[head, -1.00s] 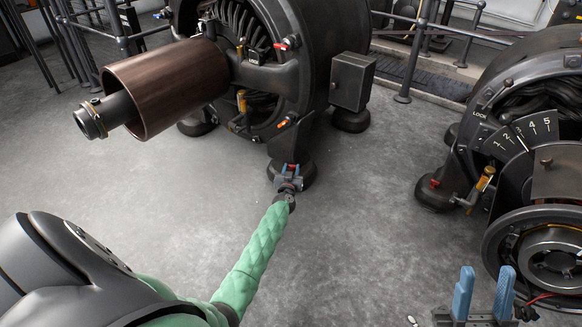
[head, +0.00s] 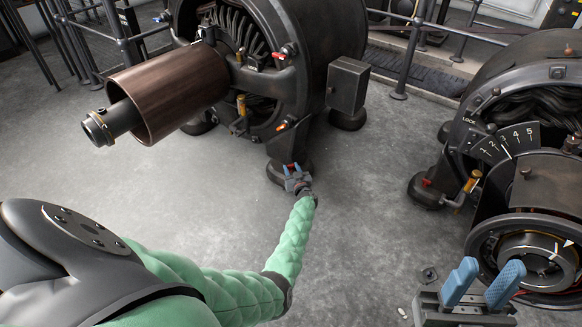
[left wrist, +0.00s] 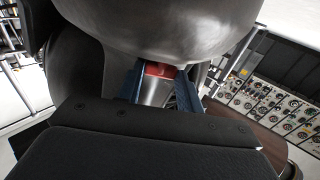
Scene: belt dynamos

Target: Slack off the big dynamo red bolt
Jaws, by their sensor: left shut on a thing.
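The big dynamo (head: 318,75) stands at the back centre, with a wide brown pulley (head: 172,92) on its shaft. Its red bolt (head: 291,166) is low down at the front foot. My left gripper (head: 293,176) is at that foot, shut on the bolt. In the left wrist view the red bolt head (left wrist: 158,70) lies between the two blue fingers, and a dark rounded casting hides what is above it. My right gripper (head: 491,267) is open and empty at the lower right, in front of the smaller dynamo.
The smaller dynamo (head: 548,75) at the right has a dial (head: 508,143) marked LOCK and 1 to 5, and its own red bolt (head: 426,183). A grey box (head: 347,86) juts from the big dynamo's side. Railings run behind. The grey floor (head: 375,215) between the machines is mostly clear.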

